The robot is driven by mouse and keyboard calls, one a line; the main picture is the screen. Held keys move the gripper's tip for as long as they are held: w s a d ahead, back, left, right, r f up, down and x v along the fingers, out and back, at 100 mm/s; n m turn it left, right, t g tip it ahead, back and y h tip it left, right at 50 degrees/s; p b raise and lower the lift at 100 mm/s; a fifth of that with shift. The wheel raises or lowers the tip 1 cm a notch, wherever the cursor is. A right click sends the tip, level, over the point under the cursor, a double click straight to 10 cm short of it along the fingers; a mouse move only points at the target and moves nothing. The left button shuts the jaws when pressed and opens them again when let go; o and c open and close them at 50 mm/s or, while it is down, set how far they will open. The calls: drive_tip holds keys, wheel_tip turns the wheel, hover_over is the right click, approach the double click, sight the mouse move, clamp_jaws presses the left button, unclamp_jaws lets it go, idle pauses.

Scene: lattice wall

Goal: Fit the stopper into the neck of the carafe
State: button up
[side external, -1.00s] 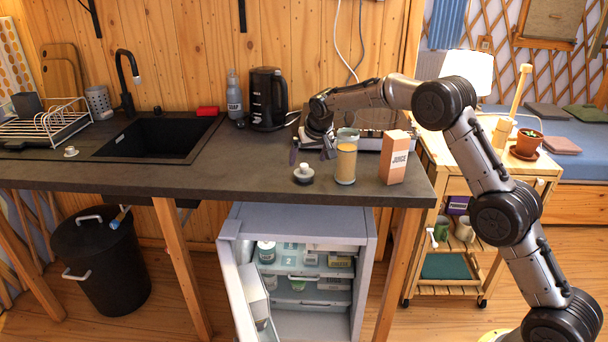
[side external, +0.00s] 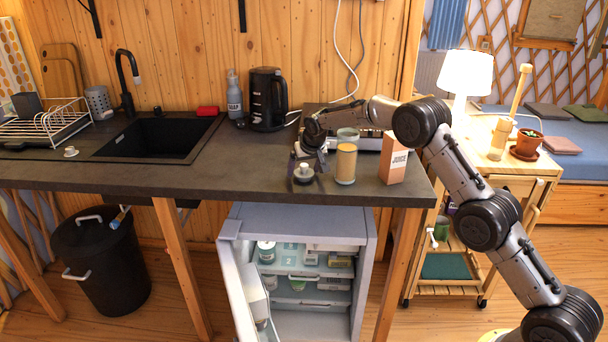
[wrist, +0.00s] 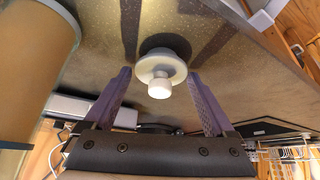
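The stopper (side external: 303,177) has a pale knob and disc over a darker base and stands upright on the dark counter. The carafe (side external: 346,165), a clear cylinder filled with orange-tan contents, stands just right of it; its neck detail is hard to make out. My gripper (side external: 308,164) is low behind and around the stopper, left of the carafe. In the wrist view, the two purple fingers of my gripper (wrist: 160,77) are spread apart, with the stopper (wrist: 160,66) between and slightly beyond their tips, not visibly touched. The carafe (wrist: 35,70) fills the left side there.
A juice carton (side external: 393,158) stands right of the carafe, close to the counter's right end. A black kettle (side external: 267,100) and a soap bottle (side external: 234,97) are behind to the left. The counter (side external: 235,172) left of the stopper is clear up to the sink (side external: 155,140).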

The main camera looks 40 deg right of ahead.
drive_tip(key=c, duration=1)
drive_tip(key=shift+r, duration=0.1)
drive_tip(key=shift+r, duration=0.65)
drive_tip(key=s+a+r, duration=0.2)
drive_tip(key=s+r, duration=1)
drive_tip(key=s, duration=0.2)
drive_tip(key=w+d+r, duration=0.5)
drive_tip(key=d+r, duration=0.3)
drive_tip(key=d, duration=0.3)
drive_tip(key=shift+w, duration=0.3)
